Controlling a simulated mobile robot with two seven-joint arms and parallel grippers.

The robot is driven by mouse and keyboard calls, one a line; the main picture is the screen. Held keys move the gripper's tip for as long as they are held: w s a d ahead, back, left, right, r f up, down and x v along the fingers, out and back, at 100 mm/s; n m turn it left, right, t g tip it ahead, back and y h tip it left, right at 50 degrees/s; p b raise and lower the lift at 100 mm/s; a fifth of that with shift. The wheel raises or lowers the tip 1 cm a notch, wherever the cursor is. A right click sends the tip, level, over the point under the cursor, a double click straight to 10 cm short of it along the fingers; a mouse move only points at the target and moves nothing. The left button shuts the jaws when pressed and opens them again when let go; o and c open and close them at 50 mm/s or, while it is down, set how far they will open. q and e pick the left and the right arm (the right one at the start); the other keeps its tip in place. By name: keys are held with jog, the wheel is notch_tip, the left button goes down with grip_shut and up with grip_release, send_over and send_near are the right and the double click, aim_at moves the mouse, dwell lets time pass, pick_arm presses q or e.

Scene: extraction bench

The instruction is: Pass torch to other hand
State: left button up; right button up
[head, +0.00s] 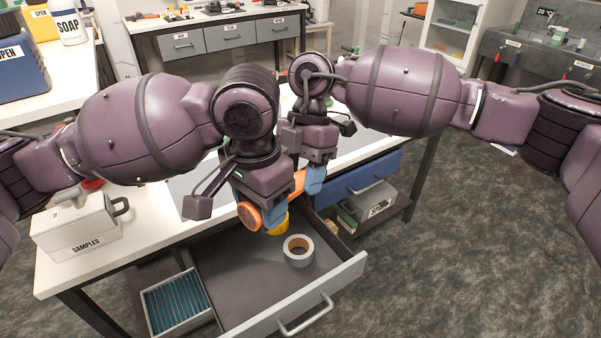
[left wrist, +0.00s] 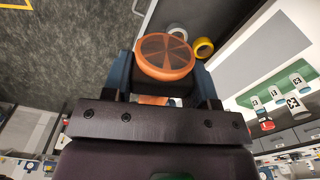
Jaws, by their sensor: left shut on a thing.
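The orange torch (head: 298,184) is held above the open drawer, between my two grippers. Its round ribbed lens end (left wrist: 166,56) faces the left wrist camera. My left gripper (head: 262,212) is shut on the torch near the lens end, with a blue finger on each side in the left wrist view (left wrist: 164,80). My right gripper (head: 314,180) is at the torch's other end, its blue fingers beside or around the orange body. The fingers hide that end, so I cannot tell whether they grip it.
A SAMPLES box (head: 80,228) stands on the white bench at left. A blue drawer front (head: 357,180) is at right.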

pick_arm(q)
jog(key=shift+d, duration=0.1)
pick_arm(e)
jog(key=shift+a, duration=0.1)
jog(key=c, duration=0.5)
pick_arm(q)
jog(key=o, duration=0.6)
jog(key=shift+c, duration=0.2)
pick_arm(e)
jog(key=shift+c, duration=0.6)
pick_arm(q)
jog(key=o, duration=0.5)
jog(key=shift+o, duration=0.2)
jog(key=shift+r, duration=0.1)
